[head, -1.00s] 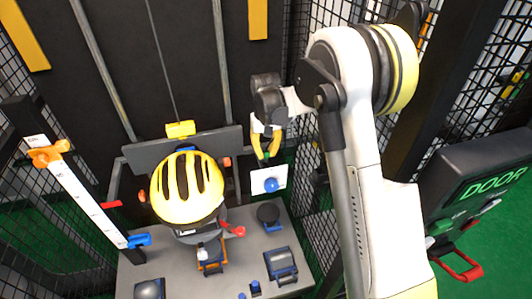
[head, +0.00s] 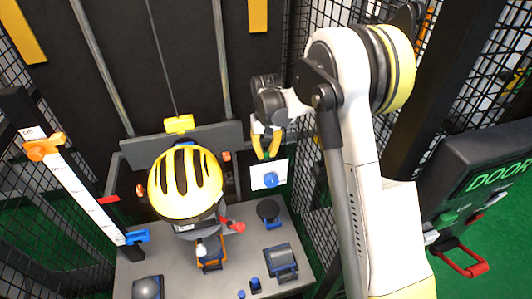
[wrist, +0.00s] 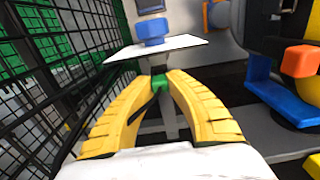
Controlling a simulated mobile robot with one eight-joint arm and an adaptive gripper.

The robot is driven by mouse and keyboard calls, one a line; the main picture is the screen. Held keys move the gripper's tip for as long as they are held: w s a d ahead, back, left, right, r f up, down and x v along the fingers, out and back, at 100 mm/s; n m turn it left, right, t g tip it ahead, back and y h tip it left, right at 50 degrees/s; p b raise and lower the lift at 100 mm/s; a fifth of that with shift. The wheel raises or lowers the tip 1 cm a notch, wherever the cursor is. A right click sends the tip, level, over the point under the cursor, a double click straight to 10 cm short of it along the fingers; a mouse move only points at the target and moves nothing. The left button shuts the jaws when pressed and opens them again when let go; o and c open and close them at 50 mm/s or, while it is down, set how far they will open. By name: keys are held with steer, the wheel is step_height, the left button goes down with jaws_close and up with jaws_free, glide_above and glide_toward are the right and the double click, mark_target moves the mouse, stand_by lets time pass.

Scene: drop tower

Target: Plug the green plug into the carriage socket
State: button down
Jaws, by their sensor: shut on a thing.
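My gripper (head: 266,156) reaches down from the upper right with its yellow fingers shut. In the wrist view, the fingertips (wrist: 160,82) close on the small green plug (wrist: 160,84), of which only a little shows. The plug is just in front of a white plate with a blue knob (wrist: 152,30); I cannot tell whether it touches anything. The carriage (head: 200,133) carries a figure in a yellow helmet (head: 185,182), left of my gripper. I cannot make out the socket opening; the fingers and plate may hide it.
The white plate (head: 256,184) is just below my fingertips. A black mesh cage (wrist: 50,100) stands close on the left in the wrist view. A grey deck (head: 240,250) with several fixtures lies below. A DOOR panel (head: 490,170) is at right, a white scale (head: 85,200) at left.

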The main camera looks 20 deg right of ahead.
steer(key=shift+f, duration=0.25)
steer(key=c, duration=1.4)
jaws_free()
steer(key=shift+o, duration=0.2)
steer(key=shift+r, duration=0.1)
step_height(320, 180, up, 12)
